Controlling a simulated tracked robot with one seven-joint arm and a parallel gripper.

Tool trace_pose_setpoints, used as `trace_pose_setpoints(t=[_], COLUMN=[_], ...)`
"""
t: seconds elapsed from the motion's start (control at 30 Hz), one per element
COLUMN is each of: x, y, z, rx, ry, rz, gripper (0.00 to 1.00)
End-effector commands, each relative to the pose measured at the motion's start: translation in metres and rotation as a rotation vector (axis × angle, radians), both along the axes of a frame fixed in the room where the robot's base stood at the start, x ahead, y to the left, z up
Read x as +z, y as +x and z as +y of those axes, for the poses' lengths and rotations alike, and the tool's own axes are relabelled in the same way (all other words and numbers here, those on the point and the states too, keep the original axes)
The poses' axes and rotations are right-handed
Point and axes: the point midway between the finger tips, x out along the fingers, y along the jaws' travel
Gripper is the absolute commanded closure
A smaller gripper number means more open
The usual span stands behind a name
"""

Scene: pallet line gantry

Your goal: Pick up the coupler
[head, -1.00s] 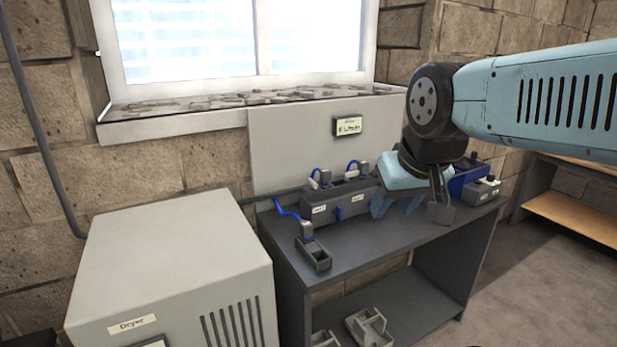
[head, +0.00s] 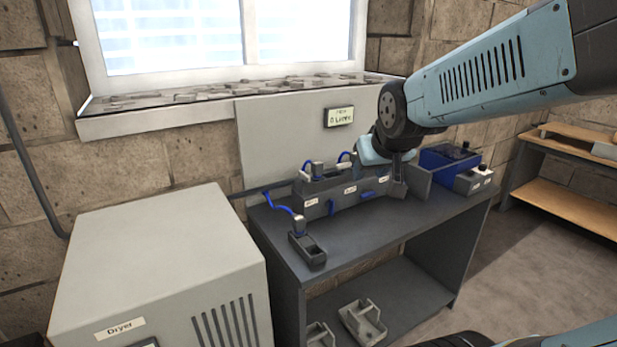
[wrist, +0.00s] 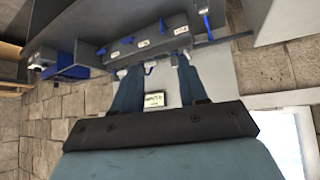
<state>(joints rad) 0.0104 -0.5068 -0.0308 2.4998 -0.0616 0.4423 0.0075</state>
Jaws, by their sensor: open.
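A small grey coupler (head: 299,226) on a blue hose stands upright in a dark holder (head: 308,250) at the left front of the bench. Another grey coupler (head: 317,170) with a blue hose sits on top of the labelled grey manifold block (head: 335,201). A further hosed coupler beside it is partly covered by my arm. My gripper (head: 393,184) is over the right end of the manifold. In the wrist view, which is upside down, my gripper (wrist: 157,66) has its two blue fingers apart, and I see nothing held between them. The manifold (wrist: 152,38) lies beyond the fingertips.
A dryer cabinet (head: 155,265) stands left of the dark bench (head: 385,238). A grey panel with a small display (head: 339,116) rises behind the manifold. A blue box (head: 447,162) stands at the bench's right. Grey brackets (head: 362,322) lie below.

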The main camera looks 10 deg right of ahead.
Motion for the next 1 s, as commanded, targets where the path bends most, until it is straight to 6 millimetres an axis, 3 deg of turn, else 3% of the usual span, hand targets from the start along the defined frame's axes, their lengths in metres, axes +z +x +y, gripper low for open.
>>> trace_pose_setpoints(t=[0.2, 0.5, 0.8, 1.0], x=[-0.025, -0.061, -0.106, -0.136], y=[0.074, 0.154, 0.206, 0.224], z=[-0.009, -0.014, -0.014, -0.011], rx=[0.012, 0.052, 0.106, 0.144], ry=[-0.021, -0.029, -0.003, 0.033], rz=[-0.142, -0.350, -0.557, -0.691], gripper=[0.57, 0.57, 0.57, 0.57])
